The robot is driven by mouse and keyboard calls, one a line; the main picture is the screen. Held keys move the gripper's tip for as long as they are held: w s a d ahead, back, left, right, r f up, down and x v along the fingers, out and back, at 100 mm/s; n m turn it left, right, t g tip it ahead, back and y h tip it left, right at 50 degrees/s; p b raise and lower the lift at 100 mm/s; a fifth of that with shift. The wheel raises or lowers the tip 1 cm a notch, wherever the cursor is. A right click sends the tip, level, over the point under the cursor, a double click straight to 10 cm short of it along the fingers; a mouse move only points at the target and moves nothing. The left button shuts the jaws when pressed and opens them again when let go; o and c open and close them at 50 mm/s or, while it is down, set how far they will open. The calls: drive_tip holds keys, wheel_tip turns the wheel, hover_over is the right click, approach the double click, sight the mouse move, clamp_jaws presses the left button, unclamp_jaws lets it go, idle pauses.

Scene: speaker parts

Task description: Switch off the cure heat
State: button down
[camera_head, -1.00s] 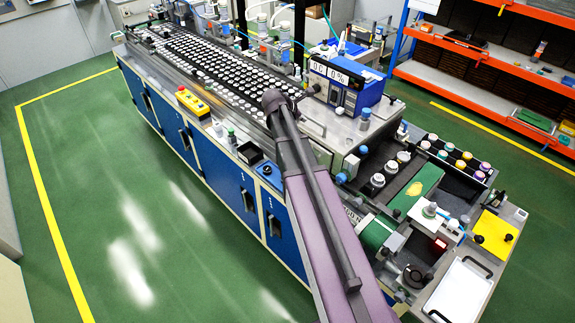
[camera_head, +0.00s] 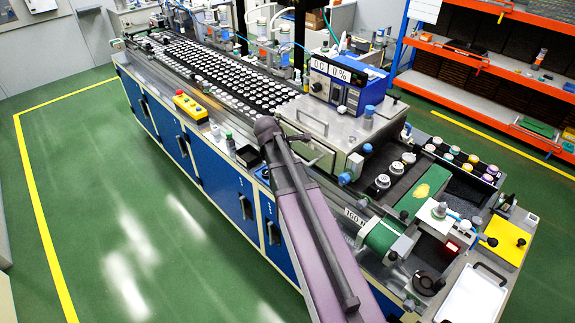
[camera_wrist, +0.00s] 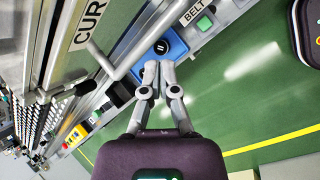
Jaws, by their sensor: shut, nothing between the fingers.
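A pale label reading "CUR" (camera_wrist: 88,25), its last part cut off, is on a metal panel at the upper left of the wrist view. A blue box (camera_wrist: 178,45) with a round black control (camera_wrist: 161,47) bearing a white mark sits just beyond my fingertips. My gripper (camera_wrist: 158,68) is shut and empty, its tips together near the box's edge; contact cannot be told. In the head view my arm hides the gripper. The metal oven-like housing (camera_head: 313,118) stands right of my arm's end. Whether the black control is the cure heat switch is unclear.
A "BELT" label (camera_wrist: 195,12) and green button (camera_wrist: 204,24) lie right of the blue box. A metal bar (camera_wrist: 140,45) runs close left of the fingers. A yellow control box (camera_head: 190,106) sits on the line's front edge. Green floor in front is clear.

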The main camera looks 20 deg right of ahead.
drive_tip(key=shift+s+a+f+m+b, duration=0.2)
drive_tip(key=shift+s+a+f+m, duration=0.1)
drive_tip(key=shift+f, duration=0.15)
drive_tip(key=shift+s+a+f+m+b, duration=0.2)
drive_tip(key=shift+a+f, duration=0.1)
drive_tip(key=shift+f, duration=0.15)
drive_tip(key=s+a+f+m+g+y+b, duration=0.1)
drive_tip(key=s+a+f+m+y+b, duration=0.2)
drive_tip(key=s+a+m, duration=0.3)
drive_tip(key=s+a+f+m+g+y+b, duration=0.1)
drive_tip(key=s+a+f+m+y+b, duration=0.2)
drive_tip(key=s+a, duration=0.6)
wheel_tip(320, 180, down, 3)
drive_tip(key=a+m+b, duration=0.1)
drive_tip(key=m, duration=0.1)
drive_tip(key=shift+s+a+f+m, duration=0.15)
drive_tip(key=shift+f+m, duration=0.05)
drive_tip(key=shift+m, duration=0.2)
